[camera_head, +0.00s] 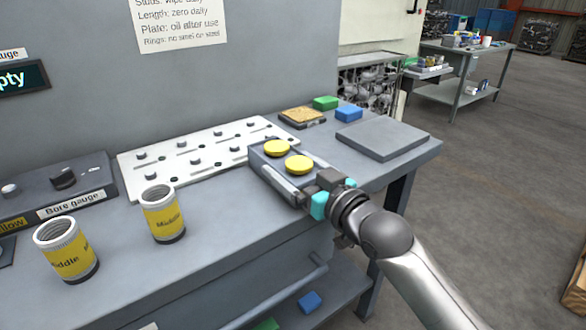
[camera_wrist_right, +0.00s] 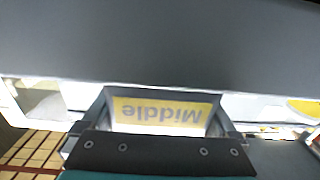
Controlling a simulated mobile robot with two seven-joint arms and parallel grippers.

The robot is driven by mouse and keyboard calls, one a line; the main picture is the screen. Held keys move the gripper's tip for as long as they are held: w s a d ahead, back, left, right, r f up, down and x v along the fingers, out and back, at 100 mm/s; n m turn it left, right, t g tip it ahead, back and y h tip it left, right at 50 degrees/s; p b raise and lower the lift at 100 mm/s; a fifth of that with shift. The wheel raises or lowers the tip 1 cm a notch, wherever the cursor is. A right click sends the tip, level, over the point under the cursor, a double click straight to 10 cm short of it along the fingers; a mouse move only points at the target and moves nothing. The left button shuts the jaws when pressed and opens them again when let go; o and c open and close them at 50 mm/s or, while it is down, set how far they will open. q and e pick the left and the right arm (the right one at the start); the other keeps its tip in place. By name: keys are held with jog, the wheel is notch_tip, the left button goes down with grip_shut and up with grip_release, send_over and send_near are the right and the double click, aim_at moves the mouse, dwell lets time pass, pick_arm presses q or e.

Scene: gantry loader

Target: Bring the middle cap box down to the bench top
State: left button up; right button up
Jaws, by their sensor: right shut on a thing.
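The middle cap box (camera_head: 264,166) is a grey box with two yellow caps (camera_head: 299,165) on its top. It shows by the right end of the white pegged plate in the head view. My right gripper (camera_head: 311,193) is shut on its near end. In the right wrist view, a yellow label (camera_wrist_right: 160,110) reading "Middle" shows upside down between the fingers. The head view does not clearly show whether the box's underside touches the bench top (camera_head: 215,232). My left gripper is out of view.
Two yellow-banded "Middle" cylinders (camera_head: 162,214) stand on the bench at left, near the bore gauge unit (camera_head: 70,188). The white pegged plate (camera_head: 150,181) lies behind. A grey slab (camera_head: 382,139), green block (camera_head: 325,103) and blue block (camera_head: 348,113) lie at right. The front middle is clear.

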jog(key=o, duration=1.3)
jog(key=shift+f, duration=0.15)
jog(key=shift+c, duration=0.2)
jog(key=shift+s+d, duration=0.15)
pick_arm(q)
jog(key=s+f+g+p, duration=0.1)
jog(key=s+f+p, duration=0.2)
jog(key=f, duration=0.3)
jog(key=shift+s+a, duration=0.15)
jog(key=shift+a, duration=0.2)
pick_arm(e)
jog(key=v, duration=1.1)
jog(key=shift+s+d+r, duration=0.15)
jog(key=shift+s+r, duration=0.05)
jog(key=shift+s, duration=0.1)
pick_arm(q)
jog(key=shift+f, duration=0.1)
